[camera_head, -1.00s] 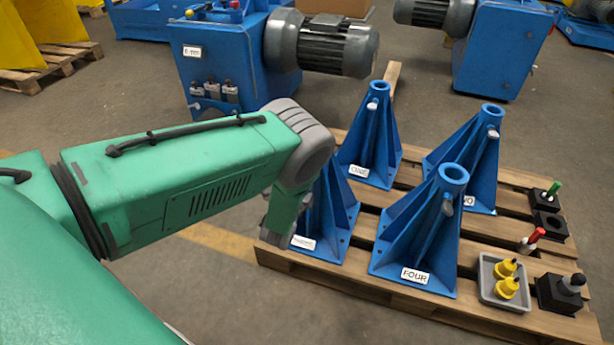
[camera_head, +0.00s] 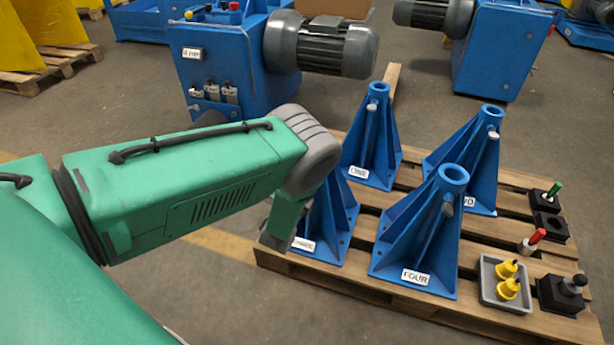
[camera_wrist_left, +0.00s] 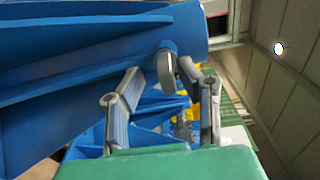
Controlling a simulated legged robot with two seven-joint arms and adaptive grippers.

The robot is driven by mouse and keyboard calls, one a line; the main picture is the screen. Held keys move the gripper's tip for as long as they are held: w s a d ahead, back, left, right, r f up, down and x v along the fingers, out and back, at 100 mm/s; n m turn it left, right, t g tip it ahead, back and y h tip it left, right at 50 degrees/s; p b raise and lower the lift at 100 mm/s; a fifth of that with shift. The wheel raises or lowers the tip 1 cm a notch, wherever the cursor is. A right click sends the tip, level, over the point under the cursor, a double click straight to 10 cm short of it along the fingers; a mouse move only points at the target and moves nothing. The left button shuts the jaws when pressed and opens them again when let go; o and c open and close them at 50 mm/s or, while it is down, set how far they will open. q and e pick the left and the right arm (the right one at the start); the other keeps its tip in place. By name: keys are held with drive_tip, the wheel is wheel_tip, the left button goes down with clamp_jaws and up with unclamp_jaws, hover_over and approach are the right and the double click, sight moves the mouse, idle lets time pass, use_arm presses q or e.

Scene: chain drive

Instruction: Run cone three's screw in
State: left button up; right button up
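Cone three (camera_head: 335,220) is a blue ribbed cone at the pallet's front left, partly hidden behind my left arm in the head view; its label is partly covered. In the left wrist view, cone three (camera_wrist_left: 60,110) lies across the picture, and its screw's round grey head (camera_wrist_left: 165,70) sticks out from the blue boss. My left gripper (camera_wrist_left: 158,72) is open, with its two fingers on either side of the screw head. The right finger is very close to the head; I cannot tell whether it touches. A gap shows at the left finger. My right gripper is not in view.
Cones one (camera_head: 371,140), two (camera_head: 477,160) and four (camera_head: 425,235) stand on the wooden pallet (camera_head: 375,298). A grey tray (camera_head: 487,290) with yellow parts, red and green tools and black holders are at its right. A blue motor unit (camera_head: 235,60) stands behind.

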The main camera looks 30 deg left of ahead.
use_arm(q)
drive_tip(key=shift+w+r, duration=0.1)
drive_tip(key=shift+r, duration=0.1)
drive_tip(key=v, duration=1.2)
drive_tip(key=shift+f, duration=0.2)
